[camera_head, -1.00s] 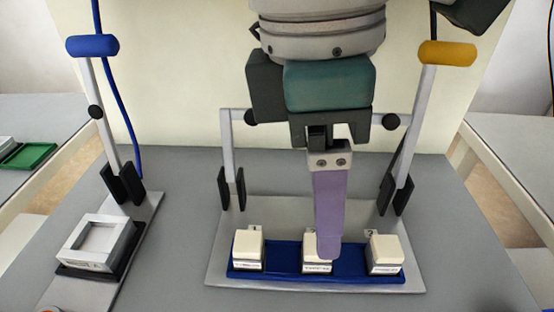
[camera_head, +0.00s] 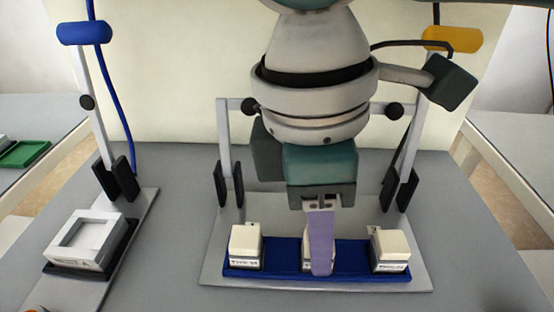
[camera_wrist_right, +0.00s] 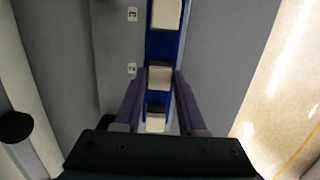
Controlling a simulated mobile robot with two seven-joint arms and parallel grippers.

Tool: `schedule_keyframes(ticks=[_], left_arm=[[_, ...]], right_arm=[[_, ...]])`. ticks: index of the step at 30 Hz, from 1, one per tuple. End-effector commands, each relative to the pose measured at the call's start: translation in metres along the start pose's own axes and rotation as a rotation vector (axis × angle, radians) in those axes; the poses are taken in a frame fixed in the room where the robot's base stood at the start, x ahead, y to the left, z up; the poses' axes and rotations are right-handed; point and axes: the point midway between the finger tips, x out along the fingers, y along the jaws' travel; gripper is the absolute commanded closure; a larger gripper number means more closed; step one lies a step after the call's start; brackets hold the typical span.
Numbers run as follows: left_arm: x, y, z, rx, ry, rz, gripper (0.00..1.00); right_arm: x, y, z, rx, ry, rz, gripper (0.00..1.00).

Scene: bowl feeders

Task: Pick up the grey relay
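In the right wrist view the fingers (camera_wrist_right: 160,76) are apart, one on each side of the middle block (camera_wrist_right: 159,77). I cannot tell whether they touch it. My left gripper is out of view.
The blue tray lies on a grey plate (camera_head: 418,283) below a metal frame with dark pads. At left, a white square open-topped fixture (camera_head: 84,240) sits on a black base beside a blue-handled lever (camera_head: 84,33). A yellow handle (camera_head: 455,39) stands at the right.

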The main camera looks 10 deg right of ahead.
Motion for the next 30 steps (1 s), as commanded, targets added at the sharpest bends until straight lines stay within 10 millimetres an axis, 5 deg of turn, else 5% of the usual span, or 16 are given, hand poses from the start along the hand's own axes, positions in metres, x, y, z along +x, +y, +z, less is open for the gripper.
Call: schedule_keyframes(ticks=[10, 23, 30], left_arm=[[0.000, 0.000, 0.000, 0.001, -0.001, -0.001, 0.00], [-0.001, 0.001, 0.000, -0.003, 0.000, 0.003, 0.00], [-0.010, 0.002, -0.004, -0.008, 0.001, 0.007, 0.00]], right_arm=[[0.000, 0.000, 0.000, 0.000, 0.000, 0.000, 1.00], [-0.002, 0.000, 0.000, 0.000, 0.000, 0.001, 1.00], [-0.028, 0.001, 0.003, 0.000, 0.002, 0.002, 1.00]])
